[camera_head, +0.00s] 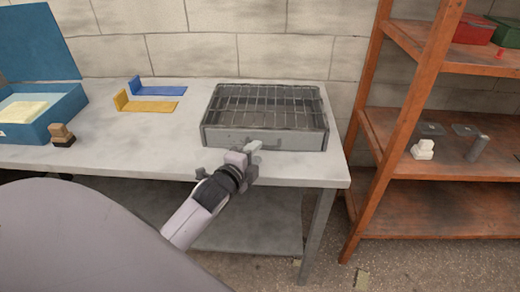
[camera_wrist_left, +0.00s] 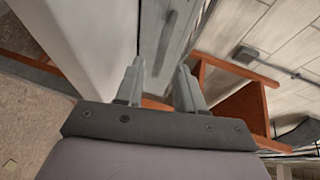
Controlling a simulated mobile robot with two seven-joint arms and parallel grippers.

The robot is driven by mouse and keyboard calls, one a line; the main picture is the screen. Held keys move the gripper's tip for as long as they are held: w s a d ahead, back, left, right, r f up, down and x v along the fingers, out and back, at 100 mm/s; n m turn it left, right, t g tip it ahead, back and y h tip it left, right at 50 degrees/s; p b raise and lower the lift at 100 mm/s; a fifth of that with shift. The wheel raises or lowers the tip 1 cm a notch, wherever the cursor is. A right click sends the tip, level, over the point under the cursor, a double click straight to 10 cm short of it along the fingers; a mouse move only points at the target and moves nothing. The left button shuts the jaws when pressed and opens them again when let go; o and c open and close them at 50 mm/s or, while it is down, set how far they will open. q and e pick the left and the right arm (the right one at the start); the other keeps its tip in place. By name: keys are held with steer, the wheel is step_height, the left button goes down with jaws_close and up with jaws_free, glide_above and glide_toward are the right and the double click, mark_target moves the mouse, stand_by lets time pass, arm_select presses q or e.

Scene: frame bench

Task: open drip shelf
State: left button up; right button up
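The drip shelf (camera_head: 265,118) is a grey metal tray with a wire rack on top, on the right end of the bench. Its front panel (camera_head: 262,139) faces me, with a bar handle low on it that is partly hidden by my gripper. My left gripper (camera_head: 250,147) is right at the front panel. In the left wrist view its two fingers (camera_wrist_left: 160,85) stand apart with a gap between them. The front panel and handle (camera_wrist_left: 168,32) show just beyond the fingertips. I see nothing held. My right gripper is in neither view.
The grey bench (camera_head: 130,150) ends just right of the shelf. An orange rack (camera_head: 405,110) stands to the right. A blue box (camera_head: 45,120), a wooden stamp (camera_head: 62,134) and blue and yellow brackets (camera_head: 150,105) are on the left. The bench between them is clear.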

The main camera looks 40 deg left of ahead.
arm_select(q)
steer(key=shift+x, duration=1.85)
steer(key=shift+d, duration=0.1)
jaws_close()
